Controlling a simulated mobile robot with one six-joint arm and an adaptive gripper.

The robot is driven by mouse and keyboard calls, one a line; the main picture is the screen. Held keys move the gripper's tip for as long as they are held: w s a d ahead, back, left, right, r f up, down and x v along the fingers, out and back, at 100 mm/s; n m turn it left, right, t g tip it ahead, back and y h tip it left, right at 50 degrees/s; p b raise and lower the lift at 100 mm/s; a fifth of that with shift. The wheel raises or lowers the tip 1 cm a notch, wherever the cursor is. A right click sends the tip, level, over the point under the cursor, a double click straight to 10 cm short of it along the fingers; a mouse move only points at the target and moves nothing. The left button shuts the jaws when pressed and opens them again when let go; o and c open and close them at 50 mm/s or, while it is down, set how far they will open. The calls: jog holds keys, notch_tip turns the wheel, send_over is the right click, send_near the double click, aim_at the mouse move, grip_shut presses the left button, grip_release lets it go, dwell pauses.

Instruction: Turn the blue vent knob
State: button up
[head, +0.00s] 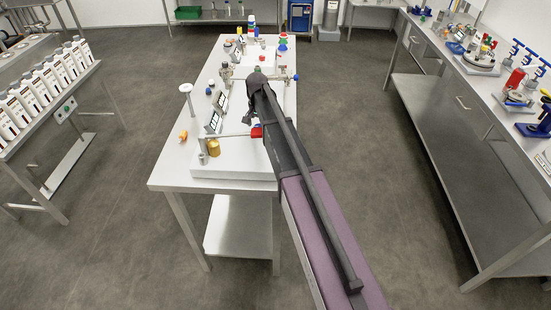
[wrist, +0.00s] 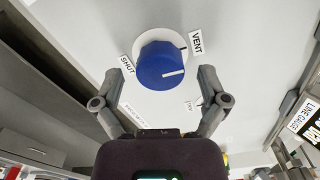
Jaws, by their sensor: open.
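The blue vent knob (wrist: 162,68) sits on a round white disc on a pale panel in the wrist view. A white line on its face runs toward the right. The VENT label (wrist: 197,42) is at the upper right of the knob and the SHUT label (wrist: 127,66) is at its left. My gripper (wrist: 160,78) is open, with one finger on each side of the knob's lower part. I see no clear contact between the fingers and the knob. In the head view my arm hides the knob, and the fingers cannot be made out.
My arm reaches over a narrow steel table (head: 172,176) with white equipment, a red piece (head: 257,132) and a brass cylinder (head: 214,147). A bottle rack (head: 62,112) stands at the left and a long bench (head: 425,38) at the right.

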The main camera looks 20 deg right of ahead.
jog(key=n, duration=0.9)
jog(key=shift+a+n, duration=0.1)
jog(key=shift+n, duration=0.3)
jog(key=n, duration=0.9)
jog(key=shift+n, duration=0.3)
jog(key=shift+r+p, duration=0.35)
notch_tip(320, 180, up, 14)
jog(key=f+p, duration=0.1)
jog(key=p, duration=1.3)
jog(key=s+f+m+b, duration=0.3)
jog(key=s+m+b, duration=0.1)
jog(key=s, duration=0.8)
jog(key=s+f+m+b, duration=0.4)
jog(key=s+m, duration=0.2)
jog(key=s, duration=0.6)
jog(key=shift+s+f, duration=0.15)
jog(key=shift+f, duration=0.05)
